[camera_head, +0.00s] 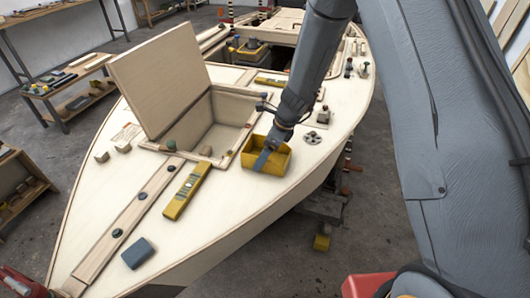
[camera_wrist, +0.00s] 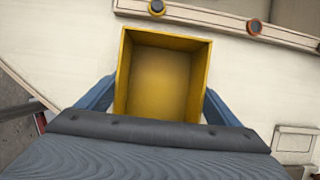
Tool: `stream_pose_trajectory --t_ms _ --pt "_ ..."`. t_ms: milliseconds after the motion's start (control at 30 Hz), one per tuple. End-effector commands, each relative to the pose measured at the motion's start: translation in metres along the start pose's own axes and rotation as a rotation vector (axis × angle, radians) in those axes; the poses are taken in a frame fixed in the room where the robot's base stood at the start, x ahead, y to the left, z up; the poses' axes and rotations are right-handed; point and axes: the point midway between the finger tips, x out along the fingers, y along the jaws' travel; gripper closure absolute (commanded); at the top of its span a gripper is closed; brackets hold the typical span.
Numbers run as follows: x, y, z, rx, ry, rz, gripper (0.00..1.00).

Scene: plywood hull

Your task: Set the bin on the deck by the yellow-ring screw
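The yellow bin (camera_head: 280,157) is an open, empty box on or just above the pale deck, right of the open hatch; I cannot tell whether it touches the deck. My gripper (camera_head: 264,160) reaches down onto it. In the wrist view the bin (camera_wrist: 163,80) sits between the two blue-grey fingers of my gripper (camera_wrist: 160,98), which appear to press its outer side walls. A dark-headed screw with a yellowish ring (camera_wrist: 157,7) is on the wooden strip above the bin in the wrist view. Another screw with an orange-red ring (camera_wrist: 254,27) is to its right.
The hatch lid (camera_head: 160,75) stands raised behind the hatch. A yellow level-like tool (camera_head: 187,190) and a blue-grey block (camera_head: 138,253) lie on the deck. A wooden strip (camera_head: 128,220) with dark screws runs towards the bow. Bare deck (camera_head: 220,215) is free in front of the bin, near the hull's edge.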

Motion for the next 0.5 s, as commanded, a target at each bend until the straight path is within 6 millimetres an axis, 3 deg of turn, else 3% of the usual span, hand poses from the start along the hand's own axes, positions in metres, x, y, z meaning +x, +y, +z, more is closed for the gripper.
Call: stream_pose_trajectory --t_ms 100,367,500 --pt "0.000 0.000 0.000 0.000 0.000 0.000 0.00" --pt "-0.002 0.000 0.001 0.000 0.000 0.000 0.00" --pt "-0.015 -0.001 0.001 -0.002 -0.002 -0.001 0.00"
